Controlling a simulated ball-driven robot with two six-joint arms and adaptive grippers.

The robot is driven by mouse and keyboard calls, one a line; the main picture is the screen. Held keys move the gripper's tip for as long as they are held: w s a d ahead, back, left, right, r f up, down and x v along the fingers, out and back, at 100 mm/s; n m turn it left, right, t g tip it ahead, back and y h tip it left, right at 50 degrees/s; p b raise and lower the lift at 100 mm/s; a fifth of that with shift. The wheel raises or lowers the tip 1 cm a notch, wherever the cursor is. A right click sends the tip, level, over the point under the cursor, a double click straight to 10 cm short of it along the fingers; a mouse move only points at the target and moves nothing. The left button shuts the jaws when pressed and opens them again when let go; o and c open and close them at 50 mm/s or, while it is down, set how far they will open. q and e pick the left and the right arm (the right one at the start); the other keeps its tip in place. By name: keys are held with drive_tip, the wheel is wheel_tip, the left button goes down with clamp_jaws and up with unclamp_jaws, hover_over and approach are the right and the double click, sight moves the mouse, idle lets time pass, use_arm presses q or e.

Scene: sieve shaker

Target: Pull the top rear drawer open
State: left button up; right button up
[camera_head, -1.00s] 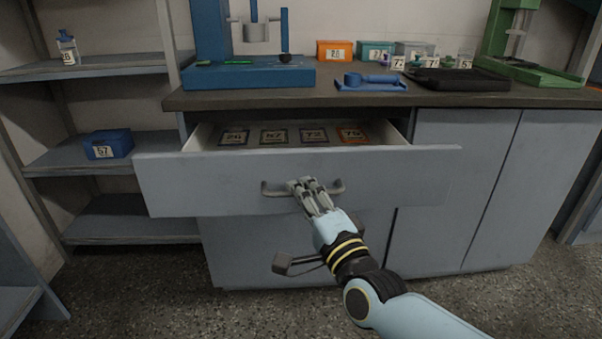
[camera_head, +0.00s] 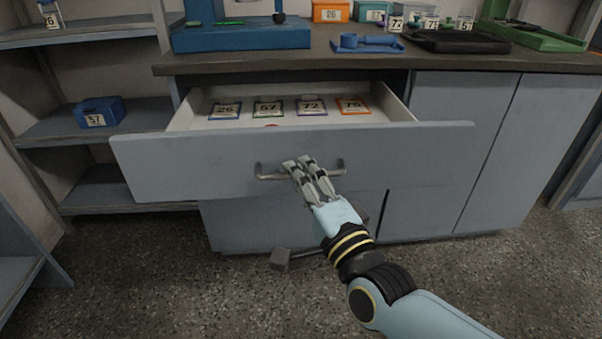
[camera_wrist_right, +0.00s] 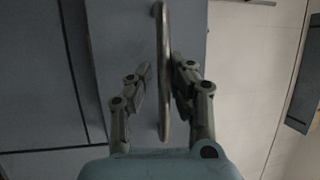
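The top rear drawer (camera_head: 215,165), with a wide grey-blue front, stands pulled out from under the dark worktop, its white inside showing. Its bar handle (camera_head: 270,174) is on the front and shows upright in the right wrist view (camera_wrist_right: 165,115). My right gripper (camera_head: 306,165) is at the middle of the handle. In the wrist view its fingers (camera_wrist_right: 163,75) lie on both sides of the bar, drawn in around it. One finger looks against the bar; a narrow gap shows at the other. My left gripper is not in view.
Several numbered cards (camera_head: 268,109) lie in the drawer, with a red bit partly hidden behind its front. The worktop (camera_head: 240,62) holds a blue machine (camera_head: 240,37), a blue holder (camera_head: 366,43) and a black tray (camera_head: 455,41). Shelves (camera_head: 110,184) stand left. Speckled floor is open in front.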

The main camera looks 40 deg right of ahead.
drive_tip(key=shift+o, duration=1.2)
drive_tip(key=shift+r, duration=0.15)
drive_tip(key=shift+s, duration=0.1)
drive_tip(key=v, duration=1.1)
drive_tip(key=shift+s, duration=0.35)
drive_tip(key=shift+a, duration=0.1)
